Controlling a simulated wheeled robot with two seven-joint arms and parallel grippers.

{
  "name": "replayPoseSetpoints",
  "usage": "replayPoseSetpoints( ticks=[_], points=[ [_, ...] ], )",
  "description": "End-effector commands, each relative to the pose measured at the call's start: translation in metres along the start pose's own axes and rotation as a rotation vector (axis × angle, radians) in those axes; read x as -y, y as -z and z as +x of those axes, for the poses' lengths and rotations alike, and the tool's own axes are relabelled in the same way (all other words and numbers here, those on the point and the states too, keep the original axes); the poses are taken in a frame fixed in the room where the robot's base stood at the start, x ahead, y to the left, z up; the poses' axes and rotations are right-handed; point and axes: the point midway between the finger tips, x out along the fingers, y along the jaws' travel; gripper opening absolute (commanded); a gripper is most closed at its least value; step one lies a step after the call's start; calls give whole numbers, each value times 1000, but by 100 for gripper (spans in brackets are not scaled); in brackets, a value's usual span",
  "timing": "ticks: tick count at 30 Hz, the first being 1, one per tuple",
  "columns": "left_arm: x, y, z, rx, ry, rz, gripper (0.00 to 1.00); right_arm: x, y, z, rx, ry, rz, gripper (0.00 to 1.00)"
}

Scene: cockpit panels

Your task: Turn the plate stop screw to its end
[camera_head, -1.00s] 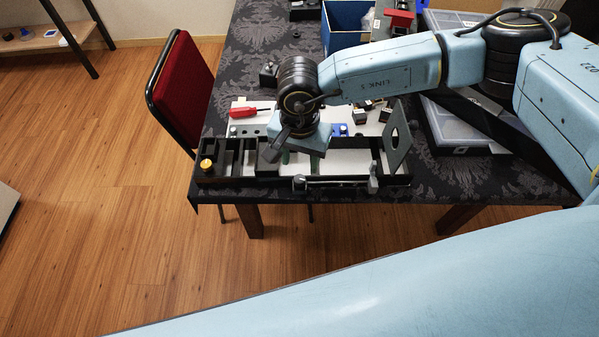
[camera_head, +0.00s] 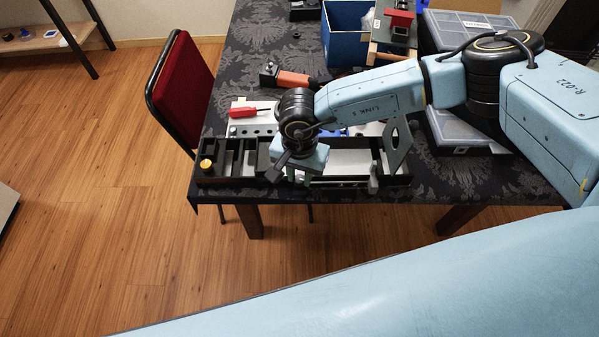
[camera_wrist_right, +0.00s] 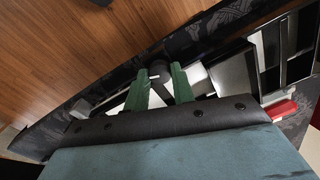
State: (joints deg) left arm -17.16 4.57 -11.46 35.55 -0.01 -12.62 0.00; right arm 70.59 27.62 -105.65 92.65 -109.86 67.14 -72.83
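The work fixture, a long black-framed assembly with a pale bed (camera_head: 350,162), lies along the table's front edge. My right gripper (camera_head: 299,180) points down at its front rail, and the blue-grey hand hides that part of the rail. In the right wrist view, two green fingers (camera_wrist_right: 160,78) stand on either side of a dark round knob (camera_wrist_right: 159,69), which looks like the plate stop screw. The knob nearly fills the gap; I cannot tell whether the fingers touch it. A grey upright plate with a hole (camera_head: 397,145) stands at the fixture's right end. My left gripper is not in view.
A yellow-topped button (camera_head: 206,164) sits at the fixture's left end. A red chair (camera_head: 184,92) stands left of the table (camera_head: 240,50).

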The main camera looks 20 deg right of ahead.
Motion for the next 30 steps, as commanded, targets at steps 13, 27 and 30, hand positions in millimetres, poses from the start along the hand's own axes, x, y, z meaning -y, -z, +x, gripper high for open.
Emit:
replayPoseSetpoints(
  ticks=[13, 27, 30],
  points=[
    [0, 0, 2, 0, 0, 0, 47, 0, 0, 0, 2, 1, 60, 2],
    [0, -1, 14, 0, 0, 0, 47, 0, 0, 1, 3, 0, 433, 2],
    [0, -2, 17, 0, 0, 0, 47, 0, -1, 1, 3, 1, 528, 2]
  ],
)
